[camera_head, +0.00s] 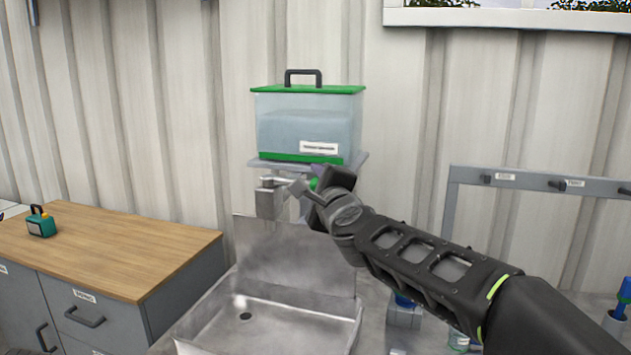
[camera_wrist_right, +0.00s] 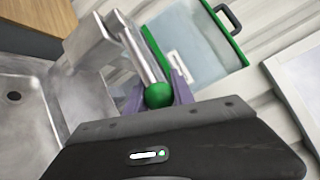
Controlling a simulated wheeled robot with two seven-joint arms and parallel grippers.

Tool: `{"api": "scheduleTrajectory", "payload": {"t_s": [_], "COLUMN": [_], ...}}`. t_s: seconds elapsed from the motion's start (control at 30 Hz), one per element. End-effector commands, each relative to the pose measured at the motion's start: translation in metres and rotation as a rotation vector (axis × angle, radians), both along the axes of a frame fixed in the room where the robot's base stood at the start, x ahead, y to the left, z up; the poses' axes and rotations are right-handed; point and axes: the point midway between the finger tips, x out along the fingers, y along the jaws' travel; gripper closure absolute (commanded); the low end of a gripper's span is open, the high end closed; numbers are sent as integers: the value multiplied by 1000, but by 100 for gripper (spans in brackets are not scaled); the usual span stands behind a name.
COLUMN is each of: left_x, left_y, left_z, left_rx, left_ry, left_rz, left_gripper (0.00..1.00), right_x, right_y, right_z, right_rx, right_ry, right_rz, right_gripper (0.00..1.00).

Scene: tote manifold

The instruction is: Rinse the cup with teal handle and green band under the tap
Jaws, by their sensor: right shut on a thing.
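The metal tap (camera_head: 268,198) stands under the clear water tank, above the steel sink (camera_head: 295,298). My right gripper (camera_head: 316,188) is up at the tap, shut on the green knob at the end of its lever. In the right wrist view the green knob (camera_wrist_right: 158,95) sits between the purplish fingertips, and the tap (camera_wrist_right: 95,42) shows beside it. I see no clear stream of water. I cannot make out a cup with a teal handle and green band. My left gripper is out of view.
The water tank (camera_head: 308,125) with green lid stands on a shelf. A wooden-topped cabinet (camera_head: 120,240) at left holds a small teal device (camera_head: 40,223). A grey rack (camera_head: 530,181) with pegs is at right. My right arm hides part of the counter, where blue items stand.

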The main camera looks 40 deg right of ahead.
Motion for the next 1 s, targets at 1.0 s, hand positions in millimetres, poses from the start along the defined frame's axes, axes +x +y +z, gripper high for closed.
{"api": "scheduleTrajectory", "payload": {"t_s": [1.0], "left_x": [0], "left_y": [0], "left_z": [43], "left_rx": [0], "left_ry": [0], "left_rz": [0], "left_gripper": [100], "right_x": [-18], "right_y": [21], "right_z": [0], "right_rx": [1], "right_ry": [2], "right_rz": [-292], "right_gripper": [100]}}
